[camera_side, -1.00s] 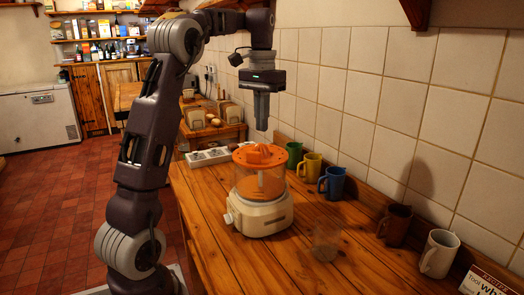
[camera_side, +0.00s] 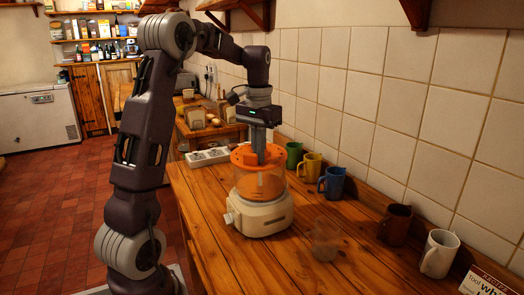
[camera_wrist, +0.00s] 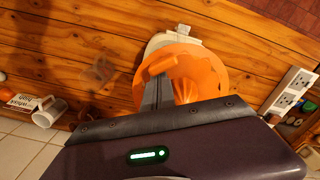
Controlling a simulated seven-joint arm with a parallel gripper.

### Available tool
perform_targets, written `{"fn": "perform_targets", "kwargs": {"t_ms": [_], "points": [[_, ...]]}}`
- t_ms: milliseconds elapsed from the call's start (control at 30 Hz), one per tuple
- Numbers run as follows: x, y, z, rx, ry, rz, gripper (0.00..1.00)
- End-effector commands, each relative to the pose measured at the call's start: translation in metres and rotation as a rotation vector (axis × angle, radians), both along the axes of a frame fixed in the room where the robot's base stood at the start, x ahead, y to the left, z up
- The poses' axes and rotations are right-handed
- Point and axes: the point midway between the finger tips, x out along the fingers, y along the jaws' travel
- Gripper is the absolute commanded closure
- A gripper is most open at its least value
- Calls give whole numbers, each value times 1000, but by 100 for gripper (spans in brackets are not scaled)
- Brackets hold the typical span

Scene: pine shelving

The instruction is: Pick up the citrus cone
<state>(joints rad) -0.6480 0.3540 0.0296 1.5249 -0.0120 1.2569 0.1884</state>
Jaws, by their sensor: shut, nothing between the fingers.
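The orange ribbed citrus cone (camera_wrist: 187,89) sits in the orange top of a cream juicer (camera_side: 262,217) on the wooden counter. In the side view the fingers partly hide the cone. My gripper (camera_side: 259,160) points straight down, with its fingertips at the level of the juicer's orange top. In the wrist view the shut fingers (camera_wrist: 157,82) are just left of the cone's ribs, over the orange top (camera_wrist: 216,76). Nothing is held between them. I cannot tell whether the fingers touch the cone.
Green (camera_side: 293,155), yellow (camera_side: 311,166), blue (camera_side: 332,183), brown (camera_side: 396,224) and white (camera_side: 439,254) mugs line the tiled wall. A clear glass (camera_side: 325,243) stands right of the juicer. A power strip (camera_side: 208,157) lies behind. The front counter is clear.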

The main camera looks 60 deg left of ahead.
Motion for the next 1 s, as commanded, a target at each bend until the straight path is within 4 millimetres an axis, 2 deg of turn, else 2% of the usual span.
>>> {"fn": "perform_targets", "kwargs": {"t_ms": [100, 200, 633, 733, 1000], "points": [[-22, -11, -1, -3, 8, 0, 100], [-33, -17, -2, -5, 13, 1, 100], [-38, -17, -1, -5, 19, 4, 100], [-36, -17, 16, -2, 12, 3, 100], [-32, -18, 84, 4, -7, 1, 100]]}}
